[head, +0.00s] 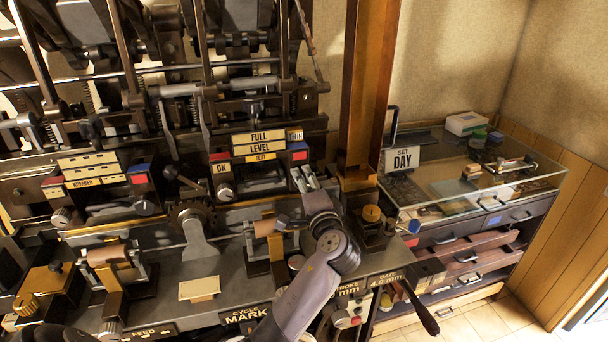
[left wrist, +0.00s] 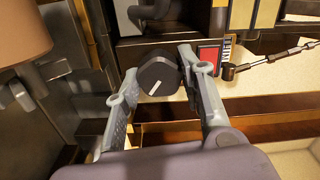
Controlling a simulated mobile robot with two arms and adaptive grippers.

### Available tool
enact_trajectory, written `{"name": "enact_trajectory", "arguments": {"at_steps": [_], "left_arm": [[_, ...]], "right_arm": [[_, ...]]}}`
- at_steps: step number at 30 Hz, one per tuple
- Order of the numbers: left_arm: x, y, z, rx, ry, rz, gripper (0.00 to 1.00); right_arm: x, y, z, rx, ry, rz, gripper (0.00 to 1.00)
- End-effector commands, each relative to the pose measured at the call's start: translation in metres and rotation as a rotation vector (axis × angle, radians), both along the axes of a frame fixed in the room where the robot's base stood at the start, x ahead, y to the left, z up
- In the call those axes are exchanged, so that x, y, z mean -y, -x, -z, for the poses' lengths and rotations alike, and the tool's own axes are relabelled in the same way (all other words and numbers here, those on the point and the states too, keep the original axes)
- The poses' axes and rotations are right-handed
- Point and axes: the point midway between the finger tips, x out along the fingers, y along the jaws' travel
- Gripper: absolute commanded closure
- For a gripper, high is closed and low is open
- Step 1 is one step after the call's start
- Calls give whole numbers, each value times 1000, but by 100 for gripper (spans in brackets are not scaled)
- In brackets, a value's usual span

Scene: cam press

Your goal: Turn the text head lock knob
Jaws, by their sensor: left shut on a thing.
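The text head (head: 258,158) carries FULL, LEVEL and TEXT plates and stands on the press bed. Its lock knob (left wrist: 158,76) is a dark, faceted round knob with a short white tilted mark on its face, seen in the left wrist view. My left gripper (head: 304,178) is at the right end of the text head, its fingers around the knob. In the left wrist view my left gripper (left wrist: 157,72) is shut on the knob, one finger on each side. In the head view the gripper hides the knob.
A similar number head (head: 95,180) stands left of the text head. A tall brown post (head: 368,80) rises just right of my gripper. A glass-topped cabinet (head: 465,180) with a SET DAY sign (head: 403,158) stands at right. Rods and levers crowd above.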

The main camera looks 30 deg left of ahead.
Motion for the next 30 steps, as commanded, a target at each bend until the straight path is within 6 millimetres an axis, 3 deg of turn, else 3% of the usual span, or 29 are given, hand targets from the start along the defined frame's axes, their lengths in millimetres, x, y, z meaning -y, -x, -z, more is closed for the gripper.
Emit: {"name": "enact_trajectory", "arguments": {"at_steps": [1, 18, 30], "left_arm": [[1, -1, -5, -34, -31, 4, 92], [1, -1, -4, -446, -381, 5, 92], [1, 0, 1, -700, -598, 4, 92]], "right_arm": [[0, 0, -10, 0, 0, 0, 44], [0, 0, -64, -1, 0, 0, 44], [-1, 1, -81, -1, -1, -1, 44]]}}
